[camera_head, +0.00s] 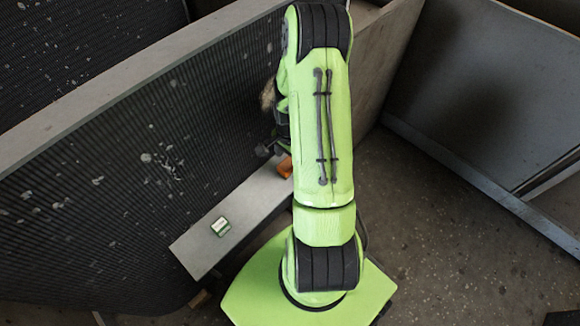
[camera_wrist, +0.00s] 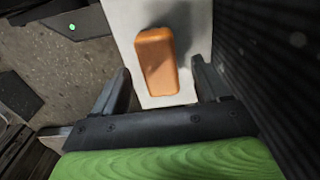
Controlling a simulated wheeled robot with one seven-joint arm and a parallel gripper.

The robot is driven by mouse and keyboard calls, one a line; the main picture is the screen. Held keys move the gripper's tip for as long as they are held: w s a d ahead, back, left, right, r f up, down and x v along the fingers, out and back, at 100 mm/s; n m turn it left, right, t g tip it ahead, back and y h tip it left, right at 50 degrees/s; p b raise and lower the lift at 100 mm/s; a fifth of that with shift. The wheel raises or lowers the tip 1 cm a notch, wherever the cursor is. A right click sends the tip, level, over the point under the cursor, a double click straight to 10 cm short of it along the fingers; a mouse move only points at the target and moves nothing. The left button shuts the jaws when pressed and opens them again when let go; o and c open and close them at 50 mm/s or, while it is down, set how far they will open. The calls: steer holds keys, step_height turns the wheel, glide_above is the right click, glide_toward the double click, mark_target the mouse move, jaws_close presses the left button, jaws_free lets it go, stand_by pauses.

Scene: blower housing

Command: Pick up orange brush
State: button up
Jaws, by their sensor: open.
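An orange block-shaped brush (camera_wrist: 157,62) lies on a narrow pale shelf or bench (camera_wrist: 127,14) in the wrist view. It sits just beyond and between the fingers of my gripper (camera_wrist: 160,85), slightly tilted in the picture. My gripper is open, with a dark finger on each side and nothing held between them. In the head view a small part of the orange brush (camera_head: 285,167) shows beside my green arm. My arm hides the rest of it there and most of my gripper (camera_head: 272,148).
A small green and white box (camera_head: 221,227) lies on the near part of the pale bench (camera_head: 195,250). A dark ribbed panel (camera_head: 130,170) stands along the bench's left side. Speckled floor (camera_head: 440,240) is open at the right, with a grey panel (camera_head: 480,80) behind it.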

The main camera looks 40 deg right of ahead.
mark_target(290, 161)
step_height(290, 161, down, 4)
steer(key=shift+r+b, duration=0.25)
steer(key=shift+b, duration=0.2)
steer(key=shift+r, duration=0.1)
steer(key=c, duration=1.1)
step_height(290, 161, up, 10)
steer(key=p, duration=0.3)
steer(key=shift+p, duration=0.3)
